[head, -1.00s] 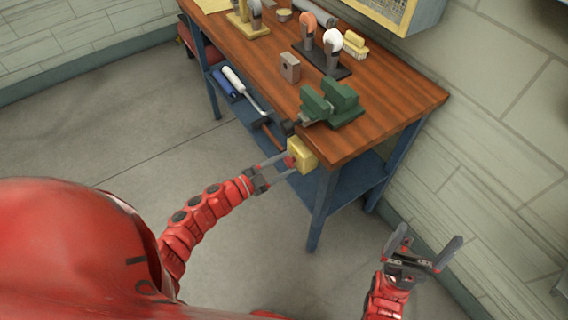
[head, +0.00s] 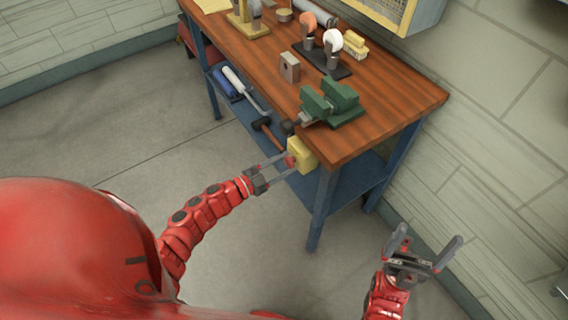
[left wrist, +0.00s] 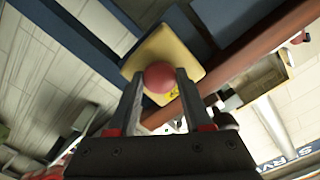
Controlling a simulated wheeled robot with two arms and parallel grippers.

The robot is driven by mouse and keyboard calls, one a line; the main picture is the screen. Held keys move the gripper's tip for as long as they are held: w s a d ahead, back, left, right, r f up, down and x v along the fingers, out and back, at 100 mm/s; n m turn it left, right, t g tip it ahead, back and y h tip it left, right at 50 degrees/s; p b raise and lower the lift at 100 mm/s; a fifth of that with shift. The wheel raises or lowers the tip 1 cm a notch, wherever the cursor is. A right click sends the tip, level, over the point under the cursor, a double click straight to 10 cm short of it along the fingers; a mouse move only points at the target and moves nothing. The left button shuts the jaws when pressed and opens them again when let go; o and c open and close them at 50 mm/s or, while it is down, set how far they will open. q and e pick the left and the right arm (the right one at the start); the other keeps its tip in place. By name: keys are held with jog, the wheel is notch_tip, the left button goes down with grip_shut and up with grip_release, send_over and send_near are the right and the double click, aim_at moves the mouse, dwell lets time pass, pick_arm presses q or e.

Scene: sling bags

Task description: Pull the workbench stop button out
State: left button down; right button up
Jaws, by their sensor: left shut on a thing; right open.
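The stop button is a red round knob (left wrist: 160,77) on a yellow box (head: 302,154) fixed at the front edge of the workbench (head: 400,105), near its right front leg. My left gripper (head: 287,164) reaches the box from the left. In the left wrist view its two fingers (left wrist: 160,88) lie on either side of the red knob and are shut on it. The knob also shows partly in the head view (head: 290,160). My right gripper (head: 425,255) is open and empty, over the floor to the right of the bench.
A green vise (head: 335,104) sits on the bench just above the yellow box. A grey block (head: 290,67) and a stand with tools lie further back. A blue lower shelf (head: 350,180) holds a hammer (head: 268,127) and other tools. The floor in front is clear.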

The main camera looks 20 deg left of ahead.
pick_arm(q)
jog(key=shift+v, duration=0.85)
jog(key=shift+f, duration=0.1)
jog(key=shift+c, duration=1.5)
grip_release()
jog(key=shift+s, duration=0.1)
jog(key=shift+a, duration=0.1)
jog(key=b+v, duration=0.1)
jog(key=v, duration=1.6)
jog(key=shift+s, duration=0.1)
